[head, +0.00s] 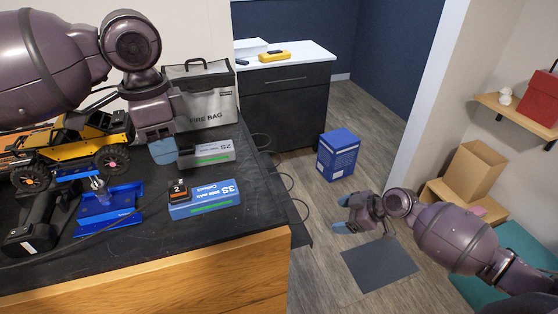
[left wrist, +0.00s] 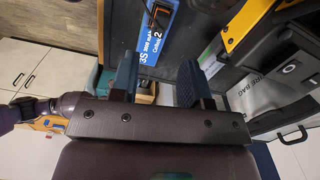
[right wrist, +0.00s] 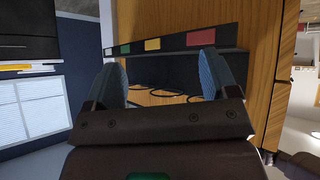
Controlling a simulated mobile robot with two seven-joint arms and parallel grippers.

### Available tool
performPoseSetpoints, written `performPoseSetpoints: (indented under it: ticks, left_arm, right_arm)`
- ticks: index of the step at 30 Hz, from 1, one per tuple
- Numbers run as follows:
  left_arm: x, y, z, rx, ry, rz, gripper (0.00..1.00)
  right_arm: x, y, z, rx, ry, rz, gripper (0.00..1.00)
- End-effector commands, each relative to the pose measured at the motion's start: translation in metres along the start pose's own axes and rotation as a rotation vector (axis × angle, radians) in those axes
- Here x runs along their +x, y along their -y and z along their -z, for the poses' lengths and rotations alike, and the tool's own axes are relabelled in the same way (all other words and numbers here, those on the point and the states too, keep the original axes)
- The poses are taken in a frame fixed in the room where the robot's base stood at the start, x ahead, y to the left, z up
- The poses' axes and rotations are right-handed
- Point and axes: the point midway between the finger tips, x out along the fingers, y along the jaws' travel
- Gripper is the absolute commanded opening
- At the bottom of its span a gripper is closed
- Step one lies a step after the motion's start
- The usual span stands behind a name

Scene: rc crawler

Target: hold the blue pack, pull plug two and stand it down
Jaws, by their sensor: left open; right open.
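The blue pack (head: 212,198), marked 3S, lies on the dark bench mat near its right front corner. A small black-and-orange plug marked 2 (head: 179,188) sits at the pack's left end; how it is seated is unclear. My left gripper (head: 163,152) is open and empty above the mat, behind the blue pack and beside the grey pack (head: 205,154). In the left wrist view the blue pack (left wrist: 158,32) shows beyond the open fingers. My right gripper (head: 342,214) is open and empty, off the bench's right side. In the right wrist view its fingers face the bench side.
A fire bag (head: 205,98) stands behind. Cables (head: 290,182) loop off the right edge. A blue box (head: 338,155) stands on the floor. The front mat is mostly clear.

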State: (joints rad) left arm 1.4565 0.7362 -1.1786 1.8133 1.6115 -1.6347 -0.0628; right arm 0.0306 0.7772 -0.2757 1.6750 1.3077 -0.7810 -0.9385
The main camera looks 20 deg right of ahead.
Motion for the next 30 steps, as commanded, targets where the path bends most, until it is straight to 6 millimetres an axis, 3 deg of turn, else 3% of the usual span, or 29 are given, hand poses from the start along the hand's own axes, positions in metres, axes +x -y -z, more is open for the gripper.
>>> performPoseSetpoints:
  ticks: [3, 7, 12, 18, 24, 30]
  left_arm:
    - [0.0, 0.0, 0.0, 0.0, 0.0, 0.0, 0.43]
    - [0.0, 0.0, 0.0, 0.0, 0.0, 0.0, 0.43]
    - [0.0, 0.0, 0.0, 0.0, 0.0, 0.0, 0.43]
    - [0.0, 0.0, 0.0, 0.0, 0.0, 0.0, 0.43]
    - [0.0, 0.0, 0.0, 0.0, 0.0, 0.0, 0.43]
    - [0.0, 0.0, 0.0, 0.0, 0.0, 0.0, 0.43]
  right_arm:
    - [-0.012, -0.022, 0.038, -0.061, -0.043, 0.071, 0.8]
    - [-0.018, -0.024, 0.097, -0.114, -0.128, 0.191, 0.8]
    - [-0.024, 0.002, 0.174, -0.165, -0.239, 0.363, 0.8]
    - [-0.033, 0.042, 0.241, -0.221, -0.326, 0.535, 0.8]
    - [-0.042, 0.065, 0.272, -0.256, -0.36, 0.629, 0.8]
    - [-0.037, 0.075, 0.28, -0.263, -0.366, 0.649, 0.8]
